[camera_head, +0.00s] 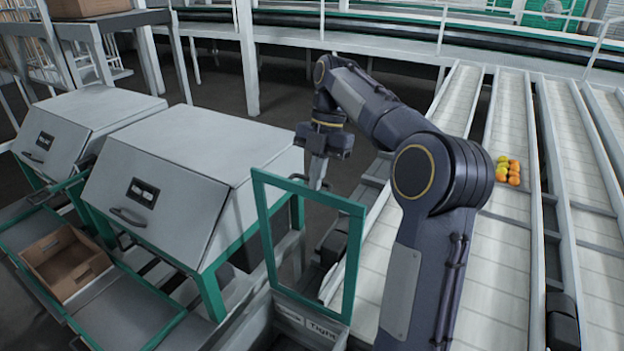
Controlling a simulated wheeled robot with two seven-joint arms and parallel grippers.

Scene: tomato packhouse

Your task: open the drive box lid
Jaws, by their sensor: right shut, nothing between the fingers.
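A large grey box (245,150) stands left of centre. Its sloping front panel (165,215) has a dark latch plate and a bar handle (128,217), and looks closed. A similar grey box (95,108) stands behind it to the left. I cannot tell which one is the drive box. My right gripper (316,182) points down at the right of the nearer box, behind a green-rimmed frame (310,190). It is shut and empty, apart from the box handle. My left gripper is not in view.
The green frame stands upright above a labelled grey housing (303,325). White conveyor lanes (510,105) run along the right, with several tomatoes (508,171) on one. An open brown carton (66,262) sits at the lower left. A railing (440,30) crosses the back.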

